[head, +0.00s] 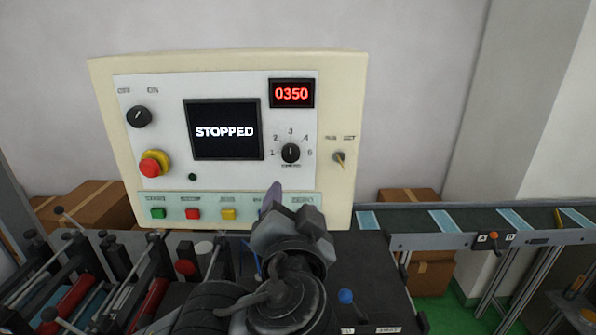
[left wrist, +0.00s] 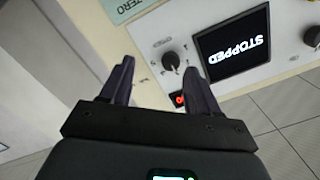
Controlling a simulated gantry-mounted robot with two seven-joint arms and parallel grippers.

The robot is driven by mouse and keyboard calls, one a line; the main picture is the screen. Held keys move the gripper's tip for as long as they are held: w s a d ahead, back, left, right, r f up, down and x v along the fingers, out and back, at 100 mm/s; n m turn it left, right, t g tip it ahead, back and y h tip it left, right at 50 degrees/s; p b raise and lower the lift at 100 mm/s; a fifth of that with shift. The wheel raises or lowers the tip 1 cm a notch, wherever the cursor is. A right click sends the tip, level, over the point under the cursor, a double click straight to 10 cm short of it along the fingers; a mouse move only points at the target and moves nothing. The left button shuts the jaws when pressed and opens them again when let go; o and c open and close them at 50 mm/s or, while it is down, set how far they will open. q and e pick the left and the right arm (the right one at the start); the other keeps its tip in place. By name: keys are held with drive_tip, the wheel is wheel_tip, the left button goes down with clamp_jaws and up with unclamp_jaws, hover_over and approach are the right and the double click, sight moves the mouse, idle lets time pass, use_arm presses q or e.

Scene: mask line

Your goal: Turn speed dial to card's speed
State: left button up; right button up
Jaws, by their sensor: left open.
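The speed dial (head: 291,153) is a black knob on the cream control panel (head: 348,110), ringed by numbers. Its pointer seems to stand near the top, by the 3, but it is small. My left gripper (head: 273,193) is below the dial in the head view, apart from it. In the left wrist view the gripper (left wrist: 160,72) is open and empty, and the dial (left wrist: 172,60) shows beyond and between its two fingers. No speed card can be made out. My right gripper is not in view.
The screen (head: 224,130) reads STOPPED and the red display (head: 291,93) reads 0350. An OFF/ON knob (head: 139,117), a red emergency button (head: 152,166) and a key switch (head: 339,158) are on the panel. A conveyor (head: 470,222) runs right; rollers (head: 75,290) stand left.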

sight(291, 156)
use_arm(q)
drive_tip(key=shift+t, duration=0.4)
drive_tip(key=w+r+p, duration=0.1)
drive_tip(key=w, duration=0.1)
drive_tip(key=w+r, duration=0.1)
drive_tip(key=w, duration=0.2)
drive_tip(key=w+r+p, duration=0.1)
drive_tip(key=w, duration=0.2)
drive_tip(key=shift+w+r+p, duration=0.15)
drive_tip(key=shift+r+p, duration=0.15)
drive_tip(key=shift+r, duration=0.1)
drive_tip(key=shift+w+f, duration=0.15)
drive_tip(key=shift+w, duration=0.75)
drive_tip(key=shift+c, duration=0.2)
drive_tip(key=c, duration=1)
